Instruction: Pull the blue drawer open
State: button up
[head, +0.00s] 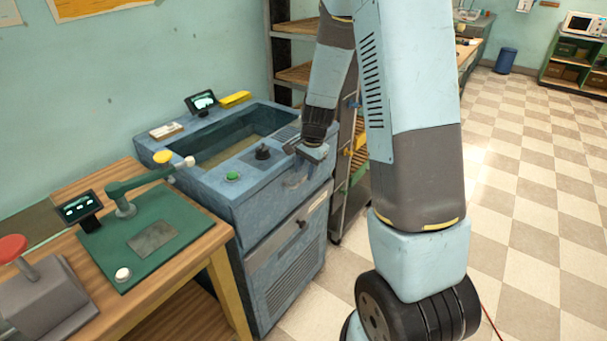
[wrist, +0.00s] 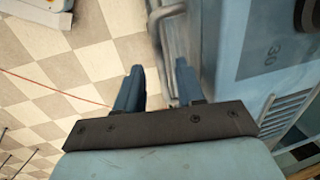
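The blue drawer (head: 262,213) looks like the upper front panel of the blue machine, and it appears shut. A grey bar handle (wrist: 168,42) runs along the blue front in the wrist view. In the head view the handle lies around the gripper and is partly hidden by it. My gripper (head: 304,160) is at the right part of the machine's front, near its top edge. In the wrist view my gripper (wrist: 160,66) has its two blue fingers apart, with the bar showing in the gap between them. I cannot tell whether a finger touches the bar.
The blue machine (head: 205,178) has a basin, a green button (head: 232,177) and a black knob on top. A wooden bench (head: 185,255) with a green press stands left of it. A shelf rack stands behind it. The checkered floor (head: 535,230) is clear to the right.

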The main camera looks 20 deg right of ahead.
jog(key=shift+w+a+f, duration=0.1)
jog(key=shift+w+f, duration=0.05)
jog(key=shift+f, duration=0.75)
jog(key=shift+c, duration=0.2)
grip_shut()
